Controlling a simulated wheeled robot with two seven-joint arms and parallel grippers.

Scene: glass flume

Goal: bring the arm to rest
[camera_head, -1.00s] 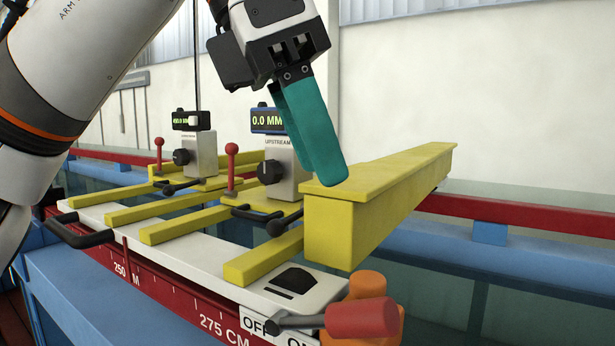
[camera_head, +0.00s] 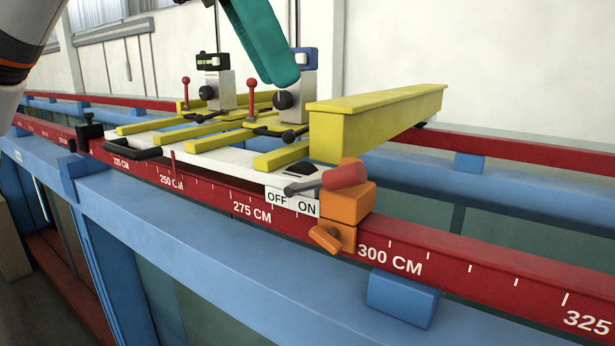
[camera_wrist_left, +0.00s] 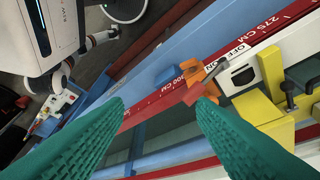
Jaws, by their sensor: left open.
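My left gripper (camera_head: 262,40) shows at the top of the head view as teal fingers, cut off by the top edge. In that view its tips hang before the upstream gauge and above the carriage, apart from everything. In the left wrist view its two ridged teal fingers (camera_wrist_left: 160,108) are spread wide with nothing between them. Part of the white left arm (camera_head: 15,50) shows at the upper left of the head view. My right gripper cannot be made out.
The white carriage (camera_head: 235,160) bears yellow bars, a yellow beam (camera_head: 375,115) and two gauges. The red scale rail (camera_head: 440,265) runs along the blue flume frame (camera_head: 200,235).

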